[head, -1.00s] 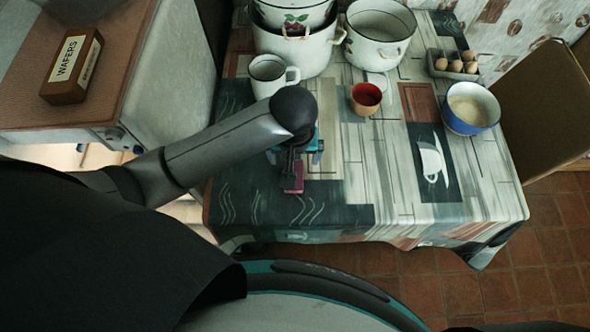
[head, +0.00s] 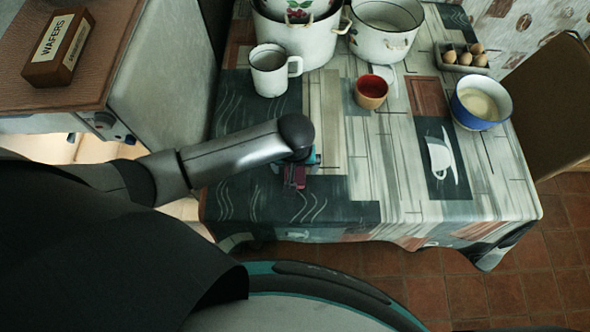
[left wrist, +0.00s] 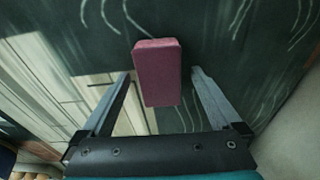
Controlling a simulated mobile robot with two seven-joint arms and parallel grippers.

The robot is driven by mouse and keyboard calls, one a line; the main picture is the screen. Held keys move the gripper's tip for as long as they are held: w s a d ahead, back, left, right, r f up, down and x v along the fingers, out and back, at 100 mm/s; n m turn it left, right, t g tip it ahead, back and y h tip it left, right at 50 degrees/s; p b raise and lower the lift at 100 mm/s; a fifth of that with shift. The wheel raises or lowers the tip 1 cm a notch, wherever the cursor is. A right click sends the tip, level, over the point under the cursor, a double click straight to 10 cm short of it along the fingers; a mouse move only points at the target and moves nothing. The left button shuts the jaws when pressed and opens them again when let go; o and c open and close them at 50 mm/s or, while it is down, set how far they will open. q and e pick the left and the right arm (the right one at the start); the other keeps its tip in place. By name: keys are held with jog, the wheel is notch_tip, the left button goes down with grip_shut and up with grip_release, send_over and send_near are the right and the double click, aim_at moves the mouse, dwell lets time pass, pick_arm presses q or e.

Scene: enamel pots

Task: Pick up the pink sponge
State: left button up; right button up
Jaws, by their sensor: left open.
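The pink sponge (left wrist: 158,72) lies on the patterned tablecloth. In the left wrist view it sits between the two fingers of my left gripper (left wrist: 160,75), with a gap on each side. The gripper is open and points down at it. In the head view the sponge (head: 295,177) is near the table's front left, partly hidden under my left gripper (head: 300,170) and wrist. My right gripper is not in view.
A white mug (head: 270,72), a red cup (head: 371,92), enamel pots (head: 385,28), a blue bowl (head: 480,103) and an egg carton (head: 462,57) stand farther back. A wafers box (head: 58,48) is on the cabinet at left. The front right tabletop is clear.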

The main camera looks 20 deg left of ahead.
pick_arm(q)
jog(key=shift+f, duration=0.2)
dwell(0.7)
grip_shut()
dwell(0.6)
jog(key=shift+r, duration=0.1)
jog(key=shift+r, duration=0.1)
notch_tip(320, 180, up, 20)
jog(key=p, duration=0.6)
jog(key=shift+r, duration=0.1)
